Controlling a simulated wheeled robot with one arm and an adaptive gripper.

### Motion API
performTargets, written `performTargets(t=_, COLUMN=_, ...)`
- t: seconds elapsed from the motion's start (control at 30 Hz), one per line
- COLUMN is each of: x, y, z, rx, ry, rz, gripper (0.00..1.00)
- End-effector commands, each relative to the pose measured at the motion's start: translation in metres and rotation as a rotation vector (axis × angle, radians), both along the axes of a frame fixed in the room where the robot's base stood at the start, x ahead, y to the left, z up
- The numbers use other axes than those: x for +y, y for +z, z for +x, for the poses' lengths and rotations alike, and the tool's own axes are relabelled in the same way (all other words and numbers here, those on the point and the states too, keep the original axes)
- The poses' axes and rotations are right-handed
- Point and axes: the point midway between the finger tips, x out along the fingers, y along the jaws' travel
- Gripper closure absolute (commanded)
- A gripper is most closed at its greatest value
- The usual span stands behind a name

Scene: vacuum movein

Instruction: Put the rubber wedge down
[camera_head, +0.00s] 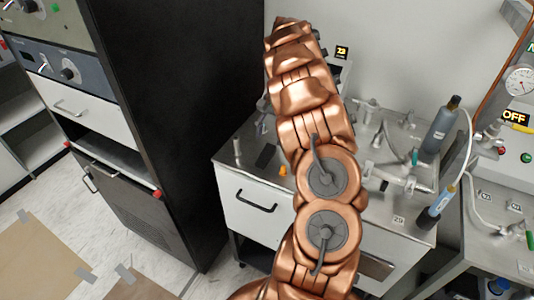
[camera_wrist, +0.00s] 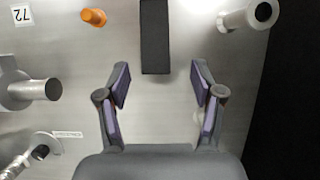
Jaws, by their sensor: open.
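The rubber wedge, seen as a dark flat block (camera_wrist: 155,38), lies on the metal tabletop in the wrist view, ahead of my gripper (camera_wrist: 161,80). My gripper's fingers are spread, with nothing between them. The wedge is apart from the fingertips. In the head view the dark block (camera_head: 266,156) lies on the steel cart, left of my copper arm. My gripper is mostly hidden behind the arm there.
An orange peg (camera_wrist: 93,17) and a metal cylinder (camera_wrist: 248,14) flank the block. Metal fittings (camera_wrist: 35,90) stand at the left. In the head view a tall black cabinet (camera_head: 190,120) borders the cart (camera_head: 250,200), and a grey bottle (camera_head: 440,125) stands at the right.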

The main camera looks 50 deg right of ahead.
Motion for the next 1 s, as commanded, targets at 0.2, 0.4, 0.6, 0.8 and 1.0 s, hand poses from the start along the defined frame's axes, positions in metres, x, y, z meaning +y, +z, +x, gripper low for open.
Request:
performTargets(t=0.2, x=0.006, y=-0.018, z=-0.009, rx=0.004, ry=-0.003, rz=0.001, gripper=0.33)
performTargets(t=0.4, x=0.013, y=-0.036, z=-0.011, rx=0.003, ry=-0.001, rz=0.003, gripper=0.33)
performTargets(t=0.6, x=0.014, y=-0.041, z=-0.010, rx=0.002, ry=-0.001, rz=0.002, gripper=0.33)
performTargets(t=0.8, x=0.014, y=-0.041, z=-0.010, rx=0.002, ry=-0.001, rz=0.002, gripper=0.43)
performTargets(t=1.0, x=0.014, y=-0.040, z=-0.010, rx=0.002, ry=-0.001, rz=0.002, gripper=0.64)
